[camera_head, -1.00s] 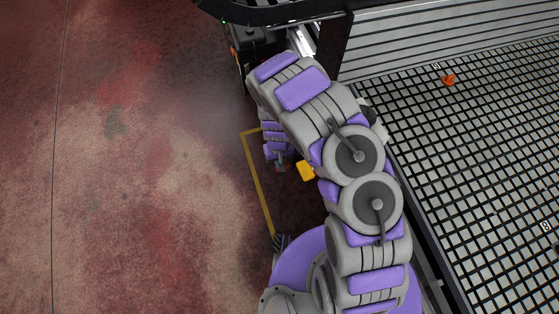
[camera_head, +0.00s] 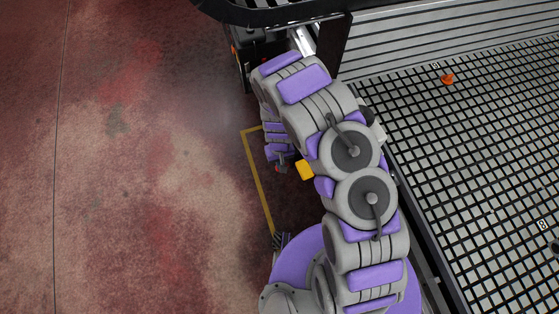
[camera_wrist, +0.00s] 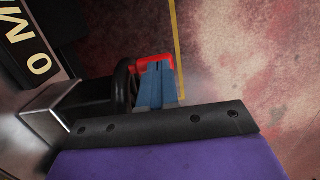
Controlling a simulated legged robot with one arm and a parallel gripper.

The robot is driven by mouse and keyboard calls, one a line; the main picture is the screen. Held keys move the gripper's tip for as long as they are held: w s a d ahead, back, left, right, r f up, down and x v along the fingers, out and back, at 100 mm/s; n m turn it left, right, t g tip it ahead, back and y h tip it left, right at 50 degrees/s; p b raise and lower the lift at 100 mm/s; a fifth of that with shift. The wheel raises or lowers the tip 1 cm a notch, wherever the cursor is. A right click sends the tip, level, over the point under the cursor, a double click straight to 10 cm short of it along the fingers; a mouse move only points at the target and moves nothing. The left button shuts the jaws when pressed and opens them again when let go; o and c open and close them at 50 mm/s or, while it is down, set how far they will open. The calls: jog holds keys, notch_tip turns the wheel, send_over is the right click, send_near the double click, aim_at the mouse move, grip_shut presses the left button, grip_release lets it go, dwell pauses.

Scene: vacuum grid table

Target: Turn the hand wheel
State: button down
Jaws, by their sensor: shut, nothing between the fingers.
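In the wrist view, the hand wheel (camera_wrist: 122,86) is a dark rim seen nearly edge-on, beside a grey metal housing (camera_wrist: 55,108). My gripper (camera_wrist: 156,70) has blue fingers, shut and with nothing between them, just right of the rim. The fingers are close to the wheel; I cannot tell if they touch it. A bright red piece (camera_wrist: 152,60) shows around the fingertips; what it belongs to is unclear. In the head view, my gripper (camera_head: 281,165) is low at the table's left side, and I cannot make out the wheel there.
The black grid table (camera_head: 470,150) fills the right, with a small orange piece (camera_head: 447,79) on it. A yellow block (camera_head: 305,170) shows beside my arm. A yellow floor line (camera_head: 257,185) runs nearby. The red-stained floor (camera_head: 150,170) at left is clear.

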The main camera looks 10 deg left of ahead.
jog(key=shift+s+f+t, duration=0.15)
jog(key=shift+s+t, duration=0.05)
jog(key=shift+t, duration=0.1)
jog(key=shift+s+d+f+t+y, duration=0.2)
jog(key=shift+f+t+y, duration=0.15)
jog(key=shift+t+y, duration=0.45)
jog(key=shift+f, duration=0.35)
jog(key=shift+s+d+f+b, duration=0.1)
jog(key=shift+s+f+b, duration=0.1)
jog(key=shift+f+b, duration=0.35)
jog(key=shift+s+d+f+b, duration=0.15)
jog(key=shift+f+b, duration=0.05)
jog(key=shift+f, duration=0.6)
jog(key=shift+s+d+f+b, duration=0.1)
jog(key=shift+s+f+b, duration=0.1)
jog(key=shift+f+b, duration=0.35)
jog(key=shift+f+t, duration=0.2)
jog(key=shift+t, duration=0.1)
jog(key=shift+r, duration=0.15)
